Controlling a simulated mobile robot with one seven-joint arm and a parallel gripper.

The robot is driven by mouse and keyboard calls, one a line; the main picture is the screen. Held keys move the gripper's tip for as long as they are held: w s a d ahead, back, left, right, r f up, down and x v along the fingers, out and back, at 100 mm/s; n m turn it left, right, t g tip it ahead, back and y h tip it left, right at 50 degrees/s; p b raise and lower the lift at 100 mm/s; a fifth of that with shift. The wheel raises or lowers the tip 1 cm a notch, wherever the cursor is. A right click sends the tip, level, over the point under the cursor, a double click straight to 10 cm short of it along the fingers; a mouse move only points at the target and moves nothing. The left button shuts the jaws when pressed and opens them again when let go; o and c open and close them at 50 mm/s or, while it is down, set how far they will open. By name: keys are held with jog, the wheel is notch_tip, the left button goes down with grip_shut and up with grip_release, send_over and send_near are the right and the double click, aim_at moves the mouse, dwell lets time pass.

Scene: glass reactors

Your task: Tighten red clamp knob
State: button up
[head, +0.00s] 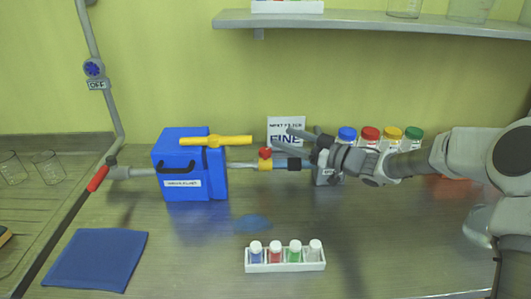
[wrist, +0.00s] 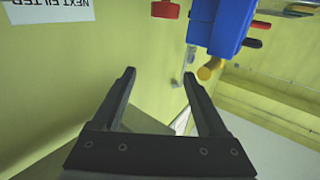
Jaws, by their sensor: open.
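The red clamp knob (head: 265,153) sits on top of a yellow clamp (head: 265,164) on the horizontal pipe, right of the blue box (head: 188,185). In the wrist view a red part, probably this knob (wrist: 165,9), shows at the top edge, cut off by the frame. My gripper (head: 284,140) is close to the right of the knob in the head view, pointing left. It is open and empty. In the wrist view its two dark fingers (wrist: 158,73) stand apart with only green wall between their tips. I cannot tell whether a finger touches the knob.
A paper sign (head: 287,130) stands behind my gripper. Several jars with coloured lids (head: 370,134) stand behind my arm. A white vial rack (head: 285,267) and blue cloth (head: 96,259) lie in front. A shelf (head: 370,20) hangs above.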

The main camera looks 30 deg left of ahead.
send_near(266, 150)
jog(key=a, duration=0.1)
jog(key=a+f+b, duration=0.1)
jog(key=shift+w+a, duration=0.2)
jog(key=shift+a, duration=0.1)
jog(key=a, duration=0.5)
jog(key=w+a, duration=0.1)
jog(key=a, duration=0.1)
jog(key=shift+a+r, duration=0.1)
jog(key=shift+a, duration=0.15)
jog(key=shift+c, duration=0.2)
grip_shut()
